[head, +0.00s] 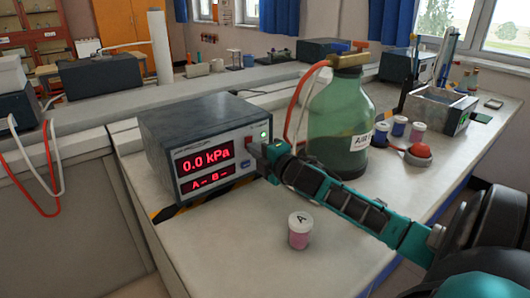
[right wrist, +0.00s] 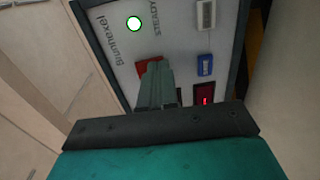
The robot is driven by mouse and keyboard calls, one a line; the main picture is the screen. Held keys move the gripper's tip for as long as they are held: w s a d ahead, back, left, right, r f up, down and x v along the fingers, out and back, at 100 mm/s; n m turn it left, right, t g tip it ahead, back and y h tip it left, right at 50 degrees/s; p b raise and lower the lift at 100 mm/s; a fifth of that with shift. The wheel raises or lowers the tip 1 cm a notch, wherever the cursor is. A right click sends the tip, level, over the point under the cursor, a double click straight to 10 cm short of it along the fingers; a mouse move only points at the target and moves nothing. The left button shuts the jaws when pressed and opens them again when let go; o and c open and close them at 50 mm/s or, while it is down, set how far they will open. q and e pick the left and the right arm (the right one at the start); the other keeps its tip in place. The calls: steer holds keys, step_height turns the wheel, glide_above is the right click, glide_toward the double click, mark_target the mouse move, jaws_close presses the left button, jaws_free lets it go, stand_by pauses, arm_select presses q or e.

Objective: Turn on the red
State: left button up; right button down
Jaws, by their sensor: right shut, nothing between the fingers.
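A grey box device (head: 185,138) stands on the bench with a red display (head: 206,160) reading 0.0 kPa and A- B-. A small green light (head: 263,136) glows at the upper right of its front panel. In the right wrist view, the light (right wrist: 134,22) sits by the word STEADY, and a red control (right wrist: 148,68) is partly hidden behind my fingers. My right gripper (head: 258,152) is shut and empty, with its tips at the panel over that red control (right wrist: 154,72). I cannot tell whether they touch. My left gripper is not in view.
A green glass bottle (head: 335,115) with red tubing stands close behind my right arm. A lidded jar marked A (head: 300,232) stands in front. Several small jars (head: 399,126) and a red-topped object (head: 419,153) sit at the right. The bench front is mostly clear.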

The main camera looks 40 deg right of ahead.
steer(key=s+a+p, duration=0.1)
steer(key=s, duration=1.2)
steer(key=shift+a+r, duration=0.25)
steer(key=shift+r, duration=0.2)
